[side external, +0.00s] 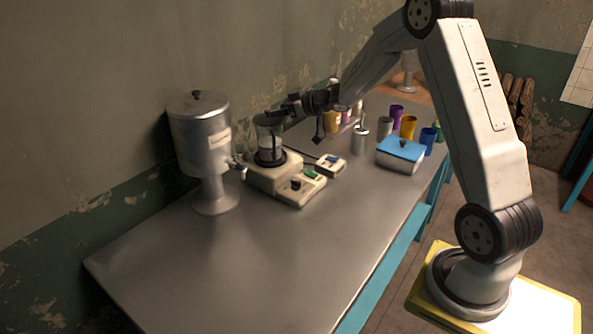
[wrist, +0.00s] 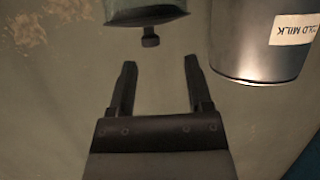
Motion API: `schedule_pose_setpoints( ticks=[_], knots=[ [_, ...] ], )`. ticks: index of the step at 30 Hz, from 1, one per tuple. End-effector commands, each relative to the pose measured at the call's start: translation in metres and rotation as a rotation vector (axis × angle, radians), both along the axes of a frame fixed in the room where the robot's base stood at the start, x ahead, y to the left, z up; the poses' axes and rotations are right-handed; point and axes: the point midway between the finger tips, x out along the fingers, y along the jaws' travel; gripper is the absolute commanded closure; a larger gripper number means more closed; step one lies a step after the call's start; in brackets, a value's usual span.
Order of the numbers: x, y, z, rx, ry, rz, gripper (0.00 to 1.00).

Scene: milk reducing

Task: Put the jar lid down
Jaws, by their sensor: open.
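A clear glass jar (side external: 270,143) stands on a cream appliance base (side external: 272,174) on the metal table. The jar lid (side external: 268,118) appears dark and sits at the jar's top. In the wrist view, which looks upside down, the lid (wrist: 145,17) and its dark knob (wrist: 150,38) are at the top. My gripper (wrist: 160,63) is open, with nothing between its fingers. The knob lies just beyond the fingertips, apart from them. In the side view my gripper (side external: 287,109) is beside the jar's top, on its right.
A large metal dispenser (side external: 202,140) stands left of the jar; its milk label shows in the wrist view (wrist: 292,29). A blue-topped box (side external: 401,150), a metal canister (side external: 360,141) and several coloured cups stand to the right. The table's front (side external: 270,265) is clear.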

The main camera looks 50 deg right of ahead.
Motion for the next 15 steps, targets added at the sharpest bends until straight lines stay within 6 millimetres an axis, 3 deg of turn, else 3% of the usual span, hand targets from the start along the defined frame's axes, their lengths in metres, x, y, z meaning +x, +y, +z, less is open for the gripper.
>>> schedule_pose_setpoints(
  ticks=[5,8,15],
  knots=[
    [-0.013,0.033,-0.001,-0.036,0.080,-0.090,0.35],
    [-0.031,0.056,-0.007,-0.058,0.163,-0.147,0.35],
    [-0.106,0.118,-0.033,-0.088,0.445,-0.225,0.35]
  ],
)
